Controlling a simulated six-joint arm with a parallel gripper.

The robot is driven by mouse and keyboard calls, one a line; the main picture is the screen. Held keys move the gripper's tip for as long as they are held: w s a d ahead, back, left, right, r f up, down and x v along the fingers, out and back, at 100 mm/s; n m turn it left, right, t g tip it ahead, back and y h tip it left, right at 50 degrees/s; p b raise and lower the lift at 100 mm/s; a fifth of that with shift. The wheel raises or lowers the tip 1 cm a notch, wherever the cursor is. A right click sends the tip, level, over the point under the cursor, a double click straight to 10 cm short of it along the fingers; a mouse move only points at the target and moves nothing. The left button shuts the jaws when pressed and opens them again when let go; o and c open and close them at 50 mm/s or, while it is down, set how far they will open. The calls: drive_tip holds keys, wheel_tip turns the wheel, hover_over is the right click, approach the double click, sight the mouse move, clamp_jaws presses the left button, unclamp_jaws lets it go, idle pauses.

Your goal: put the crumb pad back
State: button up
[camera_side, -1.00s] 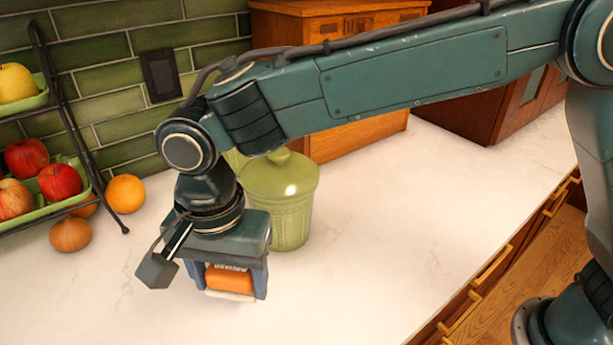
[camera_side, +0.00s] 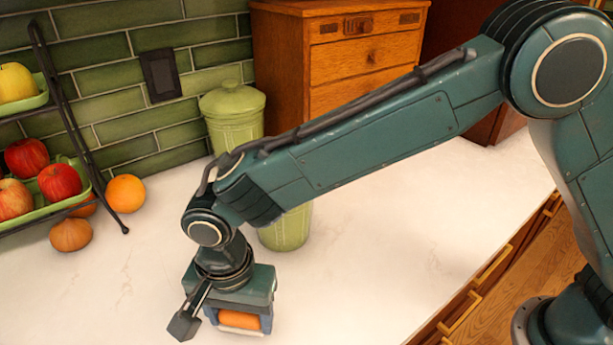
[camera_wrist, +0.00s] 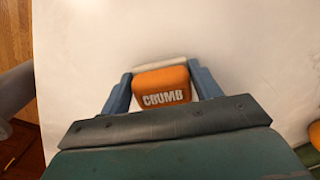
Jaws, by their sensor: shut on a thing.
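The crumb pad (camera_side: 240,320) is an orange block with a white underside, between the blue-grey fingers of my gripper (camera_side: 238,324). In the wrist view the pad (camera_wrist: 163,87) shows white lettering on its orange face, with a finger against each side. My gripper (camera_wrist: 162,92) is shut on it and points down over the pale worktop. The pad is low, near the worktop surface. I cannot tell whether its white underside touches the surface. No resting place for the pad can be made out.
A green lidded canister (camera_side: 232,115) stands at the back wall; another (camera_side: 287,230) is partly hidden behind my arm. A wooden drawer chest (camera_side: 335,45) stands behind. A fruit rack (camera_side: 75,125), an orange (camera_side: 125,193) and an onion (camera_side: 71,234) are at left. The front left worktop (camera_side: 90,300) is clear.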

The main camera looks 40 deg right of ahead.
drive_tip(key=shift+f, duration=0.4)
drive_tip(key=shift+f, duration=0.1)
drive_tip(key=o, duration=0.9)
drive_tip(key=shift+o, duration=0.2)
wheel_tip(320, 180, up, 12)
drive_tip(key=shift+d, duration=0.1)
idle(0.5)
